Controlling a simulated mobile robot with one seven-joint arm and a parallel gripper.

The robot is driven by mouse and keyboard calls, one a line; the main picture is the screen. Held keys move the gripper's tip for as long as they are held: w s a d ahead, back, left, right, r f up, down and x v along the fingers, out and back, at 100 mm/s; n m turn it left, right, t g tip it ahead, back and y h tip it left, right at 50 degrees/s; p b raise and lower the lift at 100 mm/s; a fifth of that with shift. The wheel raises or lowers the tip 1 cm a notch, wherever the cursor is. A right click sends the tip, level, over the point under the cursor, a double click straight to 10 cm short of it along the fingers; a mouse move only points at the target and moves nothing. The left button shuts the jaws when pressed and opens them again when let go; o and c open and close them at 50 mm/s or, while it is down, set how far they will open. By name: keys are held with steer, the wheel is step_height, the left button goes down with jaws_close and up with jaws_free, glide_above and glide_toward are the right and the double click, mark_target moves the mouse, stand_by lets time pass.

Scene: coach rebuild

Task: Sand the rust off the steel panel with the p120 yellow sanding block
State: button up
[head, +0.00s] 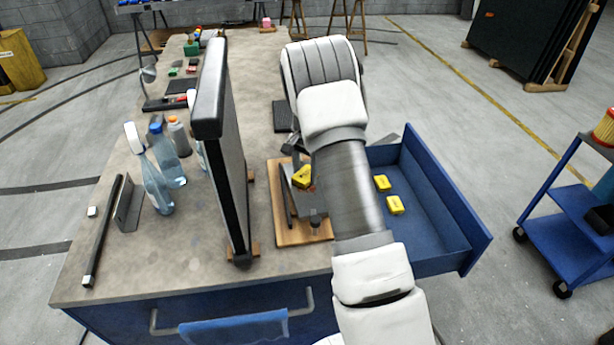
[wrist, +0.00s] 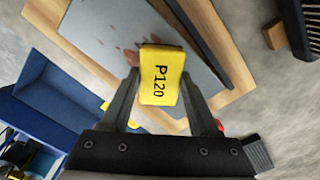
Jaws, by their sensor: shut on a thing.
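My gripper (wrist: 160,85) is shut on the yellow sanding block (wrist: 161,72), whose face reads P120. The block also shows in the head view (head: 303,178), beside my arm. The grey steel panel (wrist: 100,25) lies on a wooden board (wrist: 215,35) on the bench, with reddish-brown rust spots (wrist: 131,56) visible beside the block. The block is over the panel; I cannot tell whether it touches. In the head view, my arm hides much of the panel (head: 287,203) and most of my gripper.
An open blue drawer (head: 430,225) at the bench's right holds two yellow blocks (head: 382,183) (head: 396,205). A tall dark-framed board (head: 238,190) stands left of the panel. Spray bottles (head: 150,180) stand farther left. A blue cart (head: 570,220) is at far right.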

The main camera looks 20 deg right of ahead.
steer(key=shift+f, duration=0.2)
steer(key=shift+s+a+f+b, duration=0.15)
steer(key=shift+s+b, duration=0.25)
steer(key=shift+s, duration=0.8)
steer(key=shift+s+a+f+b, duration=0.15)
steer(key=shift+s+b, duration=0.2)
steer(key=shift+s, duration=0.8)
steer(key=shift+s+a+r, duration=0.1)
steer(key=shift+s+a, duration=0.05)
steer(key=shift+s, duration=0.7)
steer(key=shift+s+a, duration=0.1)
steer(key=shift+s, duration=0.75)
steer(key=shift+r, duration=0.1)
steer(key=shift+w, duration=0.1)
steer(key=shift+w+d+r, duration=0.15)
steer(key=shift+w+d, duration=0.05)
steer(key=shift+w, duration=0.9)
steer(key=shift+w+d+r, duration=0.15)
steer(key=shift+w, duration=0.95)
steer(key=shift+w+d+f, duration=0.1)
steer(key=shift+w+d, duration=0.1)
steer(key=shift+w, duration=1.6)
steer(key=shift+r+p, duration=1.9)
steer(key=shift+r, duration=1.1)
